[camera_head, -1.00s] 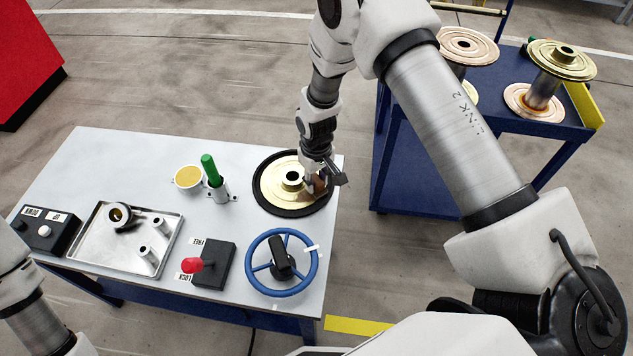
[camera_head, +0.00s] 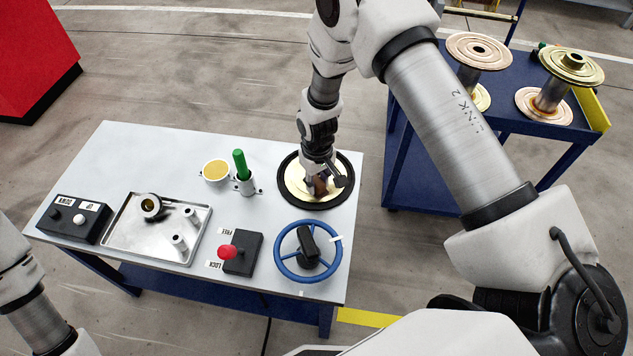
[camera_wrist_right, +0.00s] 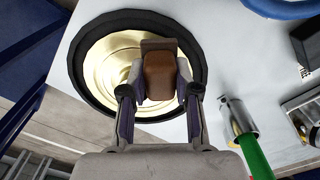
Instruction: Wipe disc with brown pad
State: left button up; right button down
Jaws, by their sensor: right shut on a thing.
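The gold disc (camera_head: 295,174) lies in a black ring at the far right corner of the white table. It also shows in the right wrist view (camera_wrist_right: 107,58). My right gripper (camera_head: 321,180) is over the disc and shut on the brown pad (camera_wrist_right: 160,76). The pad is between the fingers in the right wrist view, over the disc; whether it touches the surface I cannot tell. The disc's middle is hidden behind the gripper and pad. My left gripper is out of view; only part of the left arm shows at the lower left.
The white table (camera_head: 130,150) also holds a blue handwheel (camera_head: 335,262), a red-knobbed lever box (camera_head: 245,262), a green-handled tool in a holder (camera_head: 240,165), a yellow round dish (camera_head: 215,171), a metal tray (camera_head: 130,247) and a button box (camera_head: 72,220). A blue cart (camera_head: 430,150) with spools stands right.

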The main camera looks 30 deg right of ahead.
aim_at(317, 180)
jog(key=shift+r+p, duration=0.35)
jog(key=shift+r, duration=0.4)
notch_tip(317, 180, up, 2)
jog(key=shift+w+r+p, duration=0.1)
jog(key=shift+p, duration=0.8)
jog(key=shift+r+p, duration=0.6)
jog(key=shift+r, duration=0.15)
